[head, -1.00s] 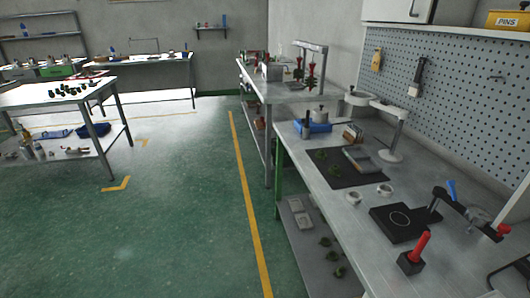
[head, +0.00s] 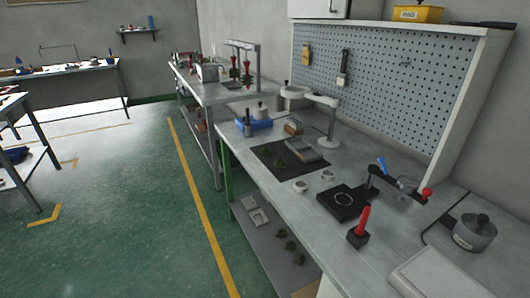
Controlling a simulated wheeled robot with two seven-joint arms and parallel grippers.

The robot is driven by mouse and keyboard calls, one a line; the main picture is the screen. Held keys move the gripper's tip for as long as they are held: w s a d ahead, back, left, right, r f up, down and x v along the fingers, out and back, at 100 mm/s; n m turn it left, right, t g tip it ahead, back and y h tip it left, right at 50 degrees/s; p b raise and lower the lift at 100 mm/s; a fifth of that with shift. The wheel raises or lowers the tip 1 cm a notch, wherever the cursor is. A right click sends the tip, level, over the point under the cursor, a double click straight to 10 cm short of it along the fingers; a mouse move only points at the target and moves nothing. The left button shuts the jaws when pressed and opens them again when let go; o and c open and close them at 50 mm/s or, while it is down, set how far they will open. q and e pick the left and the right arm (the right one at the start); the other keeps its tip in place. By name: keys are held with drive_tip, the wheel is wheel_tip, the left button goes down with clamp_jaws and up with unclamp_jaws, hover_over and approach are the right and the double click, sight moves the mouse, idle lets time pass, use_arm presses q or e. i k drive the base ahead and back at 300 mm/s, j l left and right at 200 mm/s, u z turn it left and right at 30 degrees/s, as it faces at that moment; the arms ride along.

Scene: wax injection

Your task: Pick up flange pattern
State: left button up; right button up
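Small dark green pieces (head: 279,161) lie on a black mat (head: 263,154) on the workbench. More small green pieces (head: 290,246) lie on the shelf under the bench. They are too small to tell which of them is the flange pattern. Two pale rings (head: 300,186) sit on the bench in front of the mat. Neither of my grippers is in view.
A black plate with a clamp arm (head: 343,201), a red-handled tool in a black block (head: 359,236) and a grey pot (head: 474,232) stand along the bench. A ring lamp (head: 326,101) rises behind the mat. The green floor left of the bench (head: 130,200) is clear.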

sight(265, 150)
drive_tip(key=i+j+z, duration=0.95)
drive_tip(key=j, duration=0.25)
drive_tip(key=i+j+z, duration=0.1)
drive_tip(key=j+z, duration=0.15)
drive_tip(key=i+j+z, duration=0.1)
drive_tip(key=j+z, duration=0.15)
drive_tip(key=j, duration=0.3)
